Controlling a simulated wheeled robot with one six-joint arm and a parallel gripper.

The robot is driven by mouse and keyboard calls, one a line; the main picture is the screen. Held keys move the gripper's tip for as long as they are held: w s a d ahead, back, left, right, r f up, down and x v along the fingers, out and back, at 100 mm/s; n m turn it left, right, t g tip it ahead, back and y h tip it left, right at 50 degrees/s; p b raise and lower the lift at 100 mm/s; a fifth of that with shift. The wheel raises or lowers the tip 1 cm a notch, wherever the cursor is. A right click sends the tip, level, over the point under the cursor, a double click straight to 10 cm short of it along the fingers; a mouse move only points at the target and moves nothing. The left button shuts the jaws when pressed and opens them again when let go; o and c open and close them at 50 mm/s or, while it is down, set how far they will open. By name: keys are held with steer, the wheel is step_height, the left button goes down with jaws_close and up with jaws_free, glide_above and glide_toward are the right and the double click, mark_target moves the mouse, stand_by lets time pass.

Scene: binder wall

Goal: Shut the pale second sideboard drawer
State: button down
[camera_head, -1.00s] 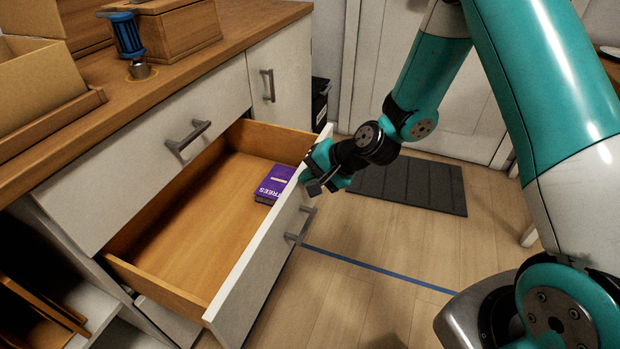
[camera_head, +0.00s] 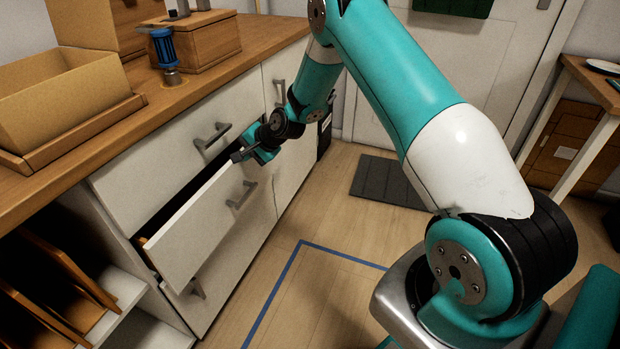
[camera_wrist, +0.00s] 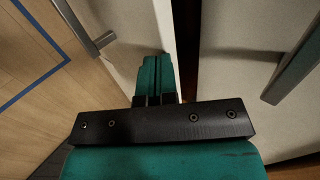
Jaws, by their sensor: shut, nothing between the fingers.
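The pale second drawer (camera_head: 205,222) of the sideboard (camera_head: 107,186) stands part way out, with a dark gap between its front and the cabinet. It sits below the pale top drawer, which is shut. My gripper (camera_head: 243,155) is shut and empty at the upper right end of the drawer front. In the wrist view my fingers (camera_wrist: 157,75) lie against or just over the drawer front (camera_wrist: 128,35), beside the dark gap; I cannot tell exact contact. The drawer's handle (camera_head: 241,196) faces the room. The drawer's inside is almost wholly hidden.
A cardboard box (camera_head: 65,100), a wooden box (camera_head: 200,38) and a blue-and-metal item (camera_head: 165,50) stand on the sideboard top. Open shelves with slanted boards are at lower left. A dark mat (camera_head: 385,180) lies by the door. The floor before the drawer is clear.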

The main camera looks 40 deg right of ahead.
steer(key=shift+w+a, duration=0.2)
steer(key=shift+w, duration=0.2)
steer(key=shift+s, duration=0.1)
